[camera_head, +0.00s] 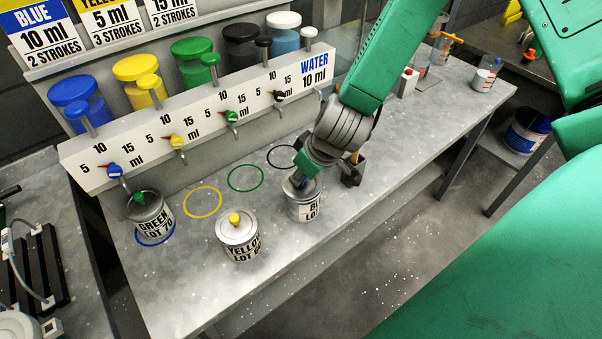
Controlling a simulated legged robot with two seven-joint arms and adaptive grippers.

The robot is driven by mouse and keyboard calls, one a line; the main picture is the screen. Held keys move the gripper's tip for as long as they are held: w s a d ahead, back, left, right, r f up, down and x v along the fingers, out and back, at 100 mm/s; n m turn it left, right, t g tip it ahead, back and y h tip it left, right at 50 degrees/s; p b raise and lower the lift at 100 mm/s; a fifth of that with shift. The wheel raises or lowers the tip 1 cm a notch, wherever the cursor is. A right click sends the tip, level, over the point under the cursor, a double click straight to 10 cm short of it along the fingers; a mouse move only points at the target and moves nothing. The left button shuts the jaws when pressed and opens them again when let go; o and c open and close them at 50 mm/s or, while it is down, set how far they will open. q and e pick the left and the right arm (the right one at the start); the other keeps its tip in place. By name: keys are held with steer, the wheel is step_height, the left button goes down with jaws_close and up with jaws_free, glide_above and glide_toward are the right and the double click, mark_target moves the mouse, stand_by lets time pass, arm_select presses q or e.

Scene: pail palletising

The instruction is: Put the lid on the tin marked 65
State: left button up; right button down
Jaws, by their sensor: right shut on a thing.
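My right gripper (318,178) points down over a grey tin (304,209) whose label reads "BL... LOT", its number hidden. It is shut on the tin's lid (296,190), at a blue knob mostly covered by the fingers. The lid is at the tin's top; I cannot tell whether it is seated. A tin labelled "YELLOW LOT 6", last digit unclear (239,241), has a lid with a yellow knob. A tin labelled "GREEN LOT 70" (150,219) has a lid with a green knob and stands at the blue ring. My left gripper is not in view.
The grey bench (200,275) carries yellow (203,202), green (246,178) and black (283,157) rings. Behind stands a dispenser rail (205,118) with taps and coloured jars. Cups (484,79) stand at the far right. The bench front is clear between the tins.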

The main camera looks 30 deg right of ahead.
steer(key=c, duration=1)
jaws_free()
steer(key=shift+r+p, duration=3.55)
steer(key=shift+c, duration=0.3)
jaws_close()
